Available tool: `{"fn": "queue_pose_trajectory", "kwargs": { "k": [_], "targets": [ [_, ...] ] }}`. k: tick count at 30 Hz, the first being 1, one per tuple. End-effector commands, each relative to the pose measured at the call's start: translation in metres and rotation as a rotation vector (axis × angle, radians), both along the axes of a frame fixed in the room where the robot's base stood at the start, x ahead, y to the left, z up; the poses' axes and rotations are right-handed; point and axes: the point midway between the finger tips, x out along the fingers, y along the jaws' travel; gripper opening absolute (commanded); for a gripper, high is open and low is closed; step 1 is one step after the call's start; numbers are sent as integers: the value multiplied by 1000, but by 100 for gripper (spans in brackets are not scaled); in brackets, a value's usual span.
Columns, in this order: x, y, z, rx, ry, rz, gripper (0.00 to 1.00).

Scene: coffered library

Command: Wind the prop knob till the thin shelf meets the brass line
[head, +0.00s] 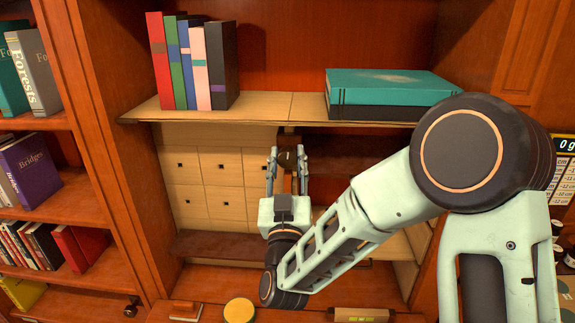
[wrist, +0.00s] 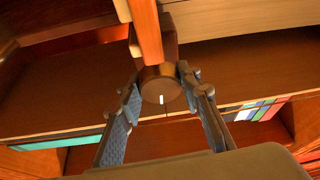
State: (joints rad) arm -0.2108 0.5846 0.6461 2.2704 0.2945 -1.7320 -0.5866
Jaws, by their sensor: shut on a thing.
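The thin pale shelf (head: 262,106) spans the bookcase bay in the head view, with books on it. Its brown underside (wrist: 70,88) and pale front edge show in the wrist view. The prop knob (wrist: 160,84) is a brown cylinder with a white mark on its face, below an orange-brown wooden post (wrist: 147,30) in the picture. My gripper (head: 287,156) is at the knob under the shelf's middle. In the wrist view my gripper (wrist: 159,78) has one finger on each side of the knob, shut on it. I cannot make out the brass line.
Several upright books (head: 192,62) stand on the shelf's left; a teal book (head: 390,88) lies flat on a dark one at right. Pale drawers (head: 205,185) sit behind and left of my gripper. A yellow round thing (head: 239,311) and a small brown box (head: 360,314) lie below.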

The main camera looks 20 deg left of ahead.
Motion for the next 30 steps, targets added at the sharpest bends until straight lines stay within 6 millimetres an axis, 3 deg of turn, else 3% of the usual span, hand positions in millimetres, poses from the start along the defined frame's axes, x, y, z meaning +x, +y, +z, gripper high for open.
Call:
{"fn": "queue_pose_trajectory", "kwargs": {
  "k": [21,30],
  "targets": [
    [-1,1,-5,594,138,2,8],
    [-1,1,-3,760,180,3,8]
  ]
}}
